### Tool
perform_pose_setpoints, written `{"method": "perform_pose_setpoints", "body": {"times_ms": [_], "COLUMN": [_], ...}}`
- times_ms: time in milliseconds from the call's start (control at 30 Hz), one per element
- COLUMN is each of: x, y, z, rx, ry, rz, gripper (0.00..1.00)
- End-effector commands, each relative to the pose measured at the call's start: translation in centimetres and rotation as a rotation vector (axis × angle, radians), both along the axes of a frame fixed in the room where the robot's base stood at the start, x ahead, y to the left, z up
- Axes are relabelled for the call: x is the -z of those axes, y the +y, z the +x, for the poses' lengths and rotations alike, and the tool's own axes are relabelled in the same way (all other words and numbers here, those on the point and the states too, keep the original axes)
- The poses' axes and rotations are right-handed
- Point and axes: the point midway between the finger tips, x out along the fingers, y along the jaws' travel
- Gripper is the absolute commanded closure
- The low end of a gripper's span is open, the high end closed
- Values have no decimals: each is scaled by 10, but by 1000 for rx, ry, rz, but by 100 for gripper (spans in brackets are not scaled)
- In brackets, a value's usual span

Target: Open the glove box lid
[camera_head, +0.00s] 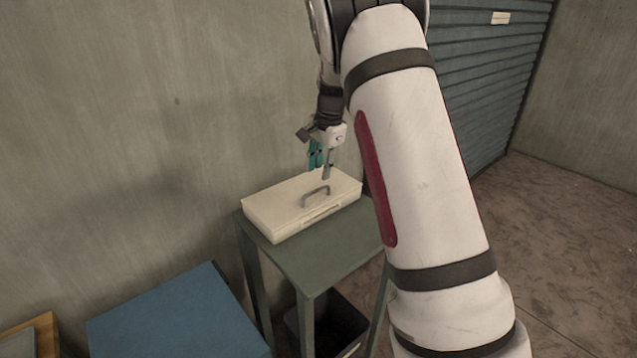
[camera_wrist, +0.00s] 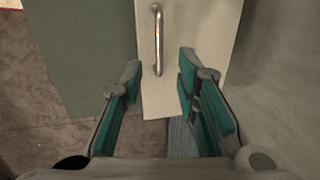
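The glove box (camera_head: 275,213) is a flat cream box standing on a small green table (camera_head: 315,262). Its lid (camera_head: 290,196) lies flat and closed, with a grey bar handle (camera_head: 315,195) on top. My gripper (camera_head: 322,168) is above the box, over the back part of the lid near the handle, and touches nothing that I can see. In the wrist view my gripper (camera_wrist: 160,85) is open, its teal-padded fingers wide apart and empty. The handle (camera_wrist: 158,38) shows ahead of the fingertips, roughly between them, on the pale lid (camera_wrist: 205,40).
A wall (camera_head: 130,120) stands close behind the box. A blue-topped table (camera_head: 175,318) is at the lower left. A dark bin (camera_head: 335,325) sits under the green table. A blue shutter (camera_head: 490,85) is behind my arm, and the floor (camera_head: 570,240) at right is clear.

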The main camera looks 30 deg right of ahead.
Motion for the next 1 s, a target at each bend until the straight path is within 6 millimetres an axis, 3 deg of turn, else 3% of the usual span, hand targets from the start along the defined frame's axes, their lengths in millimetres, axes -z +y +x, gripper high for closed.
{"method": "perform_pose_setpoints", "body": {"times_ms": [133,333,767,900,1000], "x": [28,53,63,63,63], "y": [1,2,2,2,2], "z": [4,10,12,12,12], "rx": [1,0,0,0,0], "ry": [4,1,-1,-1,-1], "rz": [1,0,0,0,0], "gripper": [71,71,71,98,100]}}
